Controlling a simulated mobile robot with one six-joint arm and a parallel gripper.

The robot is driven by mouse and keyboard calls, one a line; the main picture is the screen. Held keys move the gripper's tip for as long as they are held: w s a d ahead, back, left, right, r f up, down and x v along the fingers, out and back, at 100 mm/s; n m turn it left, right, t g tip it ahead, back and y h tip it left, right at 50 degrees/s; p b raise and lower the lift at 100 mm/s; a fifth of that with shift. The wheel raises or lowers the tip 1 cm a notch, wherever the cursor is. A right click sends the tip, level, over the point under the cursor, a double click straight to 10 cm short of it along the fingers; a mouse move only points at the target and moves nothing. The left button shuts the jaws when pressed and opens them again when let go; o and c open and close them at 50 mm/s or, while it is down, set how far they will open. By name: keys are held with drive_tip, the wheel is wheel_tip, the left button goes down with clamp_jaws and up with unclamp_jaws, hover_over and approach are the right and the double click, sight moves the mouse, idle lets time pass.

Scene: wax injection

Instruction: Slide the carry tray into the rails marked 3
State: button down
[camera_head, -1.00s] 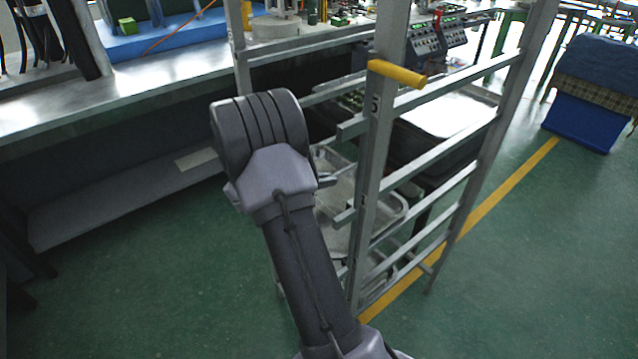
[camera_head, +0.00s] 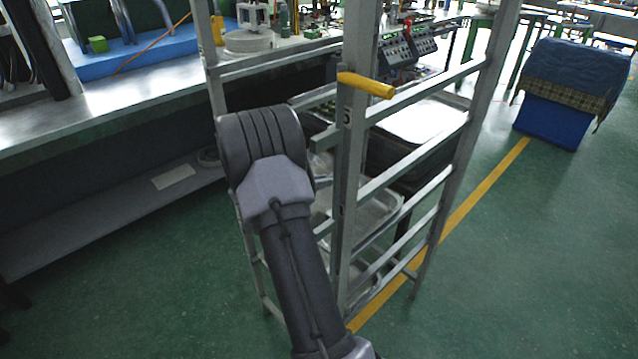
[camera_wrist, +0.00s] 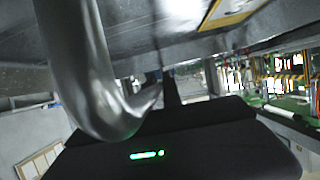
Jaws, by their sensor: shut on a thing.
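The grey metal rack (camera_head: 352,190) stands right of my arm in the head view. A mark that looks like 5 shows on its near post; I cannot read a 3. My gripper (camera_wrist: 170,88) shows in the wrist view, its dark fingers small beyond the black body with green lights. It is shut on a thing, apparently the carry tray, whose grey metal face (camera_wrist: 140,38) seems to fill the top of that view. A bent silver bar (camera_wrist: 85,65) crosses the left there. In the head view my arm hides the gripper and what it holds.
Metal trays (camera_head: 385,208) show low in the rack. A yellow handle (camera_head: 366,85) sticks out from the near post. A long workbench (camera_head: 120,105) runs behind at left. A blue covered bin (camera_head: 570,90) stands at far right. Green floor is open in front.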

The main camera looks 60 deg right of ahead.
drive_tip(key=c, duration=1.4)
unclamp_jaws()
drive_tip(key=shift+c, duration=0.2)
